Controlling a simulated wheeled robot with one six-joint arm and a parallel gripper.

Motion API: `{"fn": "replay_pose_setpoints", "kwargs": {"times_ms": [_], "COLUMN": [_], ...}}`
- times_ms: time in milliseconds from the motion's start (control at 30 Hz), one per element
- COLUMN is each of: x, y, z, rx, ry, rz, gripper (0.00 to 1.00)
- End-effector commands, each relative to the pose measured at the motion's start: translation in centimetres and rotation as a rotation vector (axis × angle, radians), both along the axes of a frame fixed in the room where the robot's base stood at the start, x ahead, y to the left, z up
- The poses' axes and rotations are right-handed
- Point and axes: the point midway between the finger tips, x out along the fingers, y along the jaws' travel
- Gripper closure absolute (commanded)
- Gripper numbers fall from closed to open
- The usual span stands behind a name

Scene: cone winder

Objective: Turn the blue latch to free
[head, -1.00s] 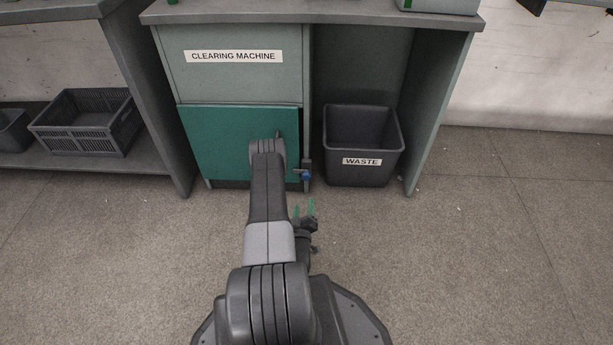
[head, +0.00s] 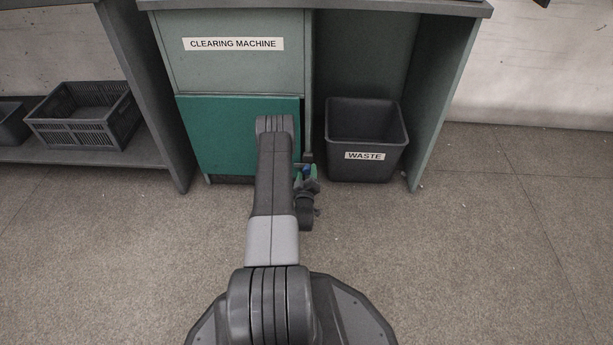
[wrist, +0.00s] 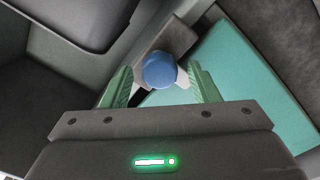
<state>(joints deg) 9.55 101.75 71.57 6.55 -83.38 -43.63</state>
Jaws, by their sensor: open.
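The blue latch shows in the wrist view as a round blue knob (wrist: 159,70) on a grey-brown plate, beside the edge of the teal door (wrist: 240,70). In the head view the teal door (head: 222,138) is on the front of the clearing machine, and only a small bit of the blue latch (head: 298,168) shows at its lower right. My gripper (head: 307,172) has green fingers and is at the latch. In the wrist view my gripper (wrist: 162,85) is open, with one finger on each side of the knob. I cannot tell whether they touch it.
A dark waste bin (head: 366,172) stands just right of the latch, under the bench. A grey crate (head: 84,116) lies on a low shelf at the left. The floor (head: 480,240) on the right is clear.

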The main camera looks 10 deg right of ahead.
Motion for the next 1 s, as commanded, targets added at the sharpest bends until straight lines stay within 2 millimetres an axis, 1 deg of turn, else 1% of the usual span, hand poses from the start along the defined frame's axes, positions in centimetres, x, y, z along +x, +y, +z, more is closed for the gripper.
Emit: {"fn": "replay_pose_setpoints", "kwargs": {"times_ms": [167,300,400,733,867,1000], "x": [-0.01,-0.02,-0.03,-0.05,-0.06,-0.08], "y": [0.0,0.01,0.01,0.01,0.0,-0.03], "z": [0.01,0.01,0.0,-0.01,-0.01,0.01], "rx": [0.0,0.0,0.0,0.041,0.102,0.201], "ry": [0.0,0.0,0.0,-0.012,-0.029,-0.058], "rz": [0.0,0.0,0.0,0.0,0.0,0.0], "gripper": [0.45,0.72,0.9,0.89,0.89,0.89]}}
